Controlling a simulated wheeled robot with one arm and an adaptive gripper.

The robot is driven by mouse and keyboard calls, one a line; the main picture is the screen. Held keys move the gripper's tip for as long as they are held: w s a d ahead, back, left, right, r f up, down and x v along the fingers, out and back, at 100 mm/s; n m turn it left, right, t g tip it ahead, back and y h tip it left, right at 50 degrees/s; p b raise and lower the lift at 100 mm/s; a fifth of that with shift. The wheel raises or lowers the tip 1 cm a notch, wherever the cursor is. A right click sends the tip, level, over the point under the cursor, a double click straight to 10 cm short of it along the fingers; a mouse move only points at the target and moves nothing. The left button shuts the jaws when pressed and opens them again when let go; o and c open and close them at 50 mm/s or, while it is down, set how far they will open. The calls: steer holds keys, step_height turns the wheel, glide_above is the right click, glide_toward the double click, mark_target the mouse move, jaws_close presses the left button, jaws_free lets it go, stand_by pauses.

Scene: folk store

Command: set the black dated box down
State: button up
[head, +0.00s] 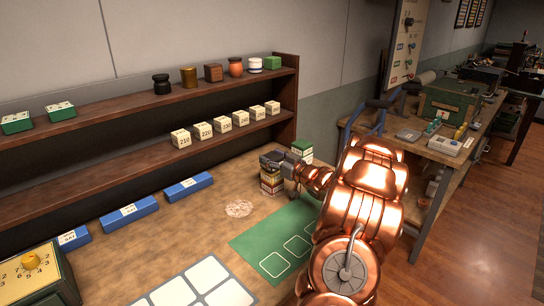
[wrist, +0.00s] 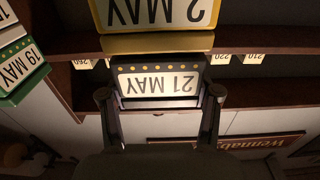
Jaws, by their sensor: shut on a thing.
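My gripper (head: 277,162) is shut on the black dated box (wrist: 160,86). The wrist view is upside down; the box reads "21 MAY" with a row of yellow dots, and a finger stands at each side of it. A yellow dated box (wrist: 155,13) reading "2 MAY" lies directly under it, part of a small stack (head: 271,182) on the table in the head view. I cannot tell whether the black box touches the yellow one. In the head view the black box is hard to tell apart from the dark gripper.
A green-topped dated box (head: 302,148) stands right beside the gripper; "19 MAY" (wrist: 20,68) shows in the wrist view. A green mat (head: 262,243) lies in front. Blue boxes (head: 188,187) lie to the left. The shelf (head: 120,160) behind carries numbered blocks (head: 202,131) and jars.

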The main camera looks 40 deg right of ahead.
steer(key=shift+f, duration=0.25)
steer(key=o, duration=1.2)
steer(key=shift+b, duration=0.4)
